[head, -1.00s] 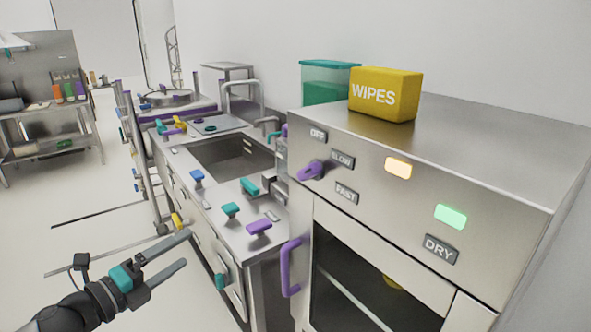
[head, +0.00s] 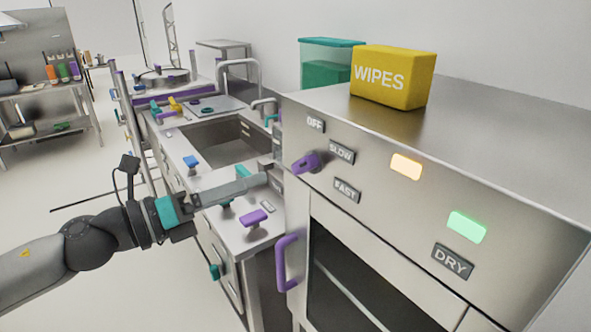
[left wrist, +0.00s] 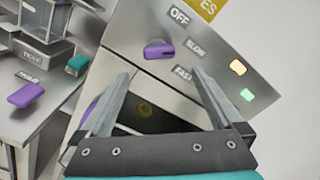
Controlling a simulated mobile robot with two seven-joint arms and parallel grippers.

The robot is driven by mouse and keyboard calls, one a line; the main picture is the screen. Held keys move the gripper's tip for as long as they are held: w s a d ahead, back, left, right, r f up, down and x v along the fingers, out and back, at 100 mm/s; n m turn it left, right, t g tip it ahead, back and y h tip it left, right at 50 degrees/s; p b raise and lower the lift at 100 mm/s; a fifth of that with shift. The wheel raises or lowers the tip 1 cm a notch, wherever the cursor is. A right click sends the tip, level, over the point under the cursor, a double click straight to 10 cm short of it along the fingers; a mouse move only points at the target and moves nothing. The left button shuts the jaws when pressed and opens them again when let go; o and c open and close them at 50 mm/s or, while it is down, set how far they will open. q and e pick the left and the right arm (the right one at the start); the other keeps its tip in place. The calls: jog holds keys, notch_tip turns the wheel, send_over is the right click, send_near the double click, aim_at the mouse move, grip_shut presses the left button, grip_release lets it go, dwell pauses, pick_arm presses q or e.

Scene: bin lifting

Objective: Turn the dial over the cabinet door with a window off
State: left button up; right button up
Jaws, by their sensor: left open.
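The purple dial (head: 305,163) is on the front panel of the steel cabinet (head: 360,225), above its windowed door. OFF (head: 316,124), SLOW (head: 342,153) and FAST (head: 346,190) plates sit around its right side. The dial also shows in the left wrist view (left wrist: 158,50), its handle lying roughly toward SLOW. An orange light (head: 406,166) and a green light (head: 467,226) glow on the panel. My left gripper (head: 262,181) is open and empty, left of the dial and apart from it. In the left wrist view the dial appears beyond and between the fingertips. My right gripper is not in view.
A purple door handle (head: 287,263) stands out below the dial. A yellow WIPES box (head: 392,77) and a teal-lidded container (head: 331,65) stand on the cabinet top. A sink counter (head: 200,135) with several coloured handles lies to the left, partly under my gripper.

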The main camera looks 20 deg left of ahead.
aim_at(298, 167)
pick_arm(q)
jog(key=shift+p+x, duration=1.85)
jog(key=shift+x, duration=2.1)
jog(key=shift+p+x, duration=0.65)
jog(key=shift+x, duration=0.8)
jog(key=c, duration=1.2)
jog(key=shift+c, duration=0.2)
